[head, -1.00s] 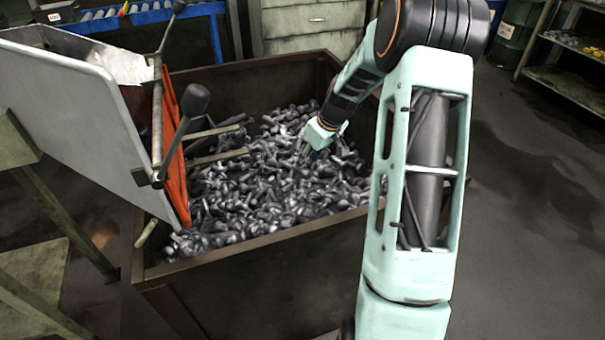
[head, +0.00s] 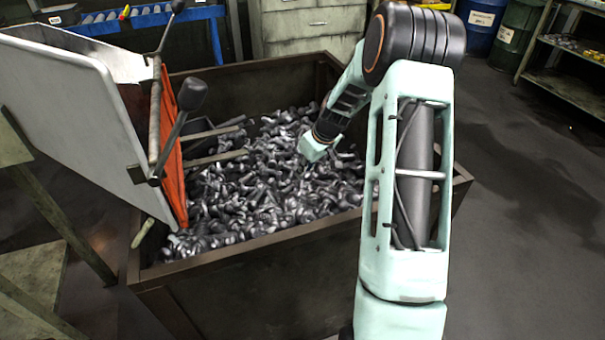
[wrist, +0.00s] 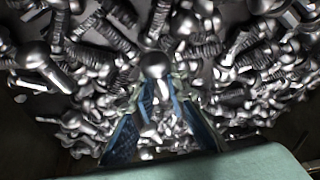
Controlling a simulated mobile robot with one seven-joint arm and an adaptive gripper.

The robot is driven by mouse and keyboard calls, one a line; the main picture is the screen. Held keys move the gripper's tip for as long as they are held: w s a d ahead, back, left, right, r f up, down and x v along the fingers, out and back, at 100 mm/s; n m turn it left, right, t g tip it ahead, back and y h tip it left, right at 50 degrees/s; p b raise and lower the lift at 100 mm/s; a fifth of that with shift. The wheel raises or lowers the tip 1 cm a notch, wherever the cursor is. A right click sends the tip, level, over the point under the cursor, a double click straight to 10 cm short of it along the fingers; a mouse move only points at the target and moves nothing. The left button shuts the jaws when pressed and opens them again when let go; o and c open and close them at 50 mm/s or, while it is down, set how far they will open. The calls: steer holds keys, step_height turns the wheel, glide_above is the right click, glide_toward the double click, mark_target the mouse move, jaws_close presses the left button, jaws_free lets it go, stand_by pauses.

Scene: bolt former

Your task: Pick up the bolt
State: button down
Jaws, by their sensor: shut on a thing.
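Many grey metal bolts (head: 262,185) lie heaped in a large open bin (head: 250,255). My gripper (wrist: 158,88) reaches down into the heap. In the wrist view its two blue-padded fingers close in on one bolt (wrist: 154,65), whose round head shows between the fingertips. The bolt's shank is mostly hidden by the fingers. Other bolts lie close around it on all sides. In the head view the pale green gripper body shows at the right part of the heap, and the fingertips cannot be made out there.
The bin's brown rim (head: 270,242) surrounds the heap. A tilted pale chute (head: 85,110) with an orange panel (head: 172,150) and dark-knobbed levers (head: 192,95) overhangs its left side. Drawers (head: 310,28) stand behind, barrels (head: 520,25) and a shelf (head: 570,75) at the right.

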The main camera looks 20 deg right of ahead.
stand_by(0.3)
step_height(320, 180, up, 4)
steer(key=shift+s+a+f+p, duration=0.1)
steer(key=shift+f+p, duration=0.05)
steer(key=shift+p, duration=0.4)
steer(key=s+a+r+p, duration=0.3)
steer(key=s+a+r, duration=0.6)
steer(key=a, duration=0.1)
steer(key=shift+s+r, duration=0.15)
steer(key=shift+s, duration=0.2)
steer(key=shift+d, duration=0.1)
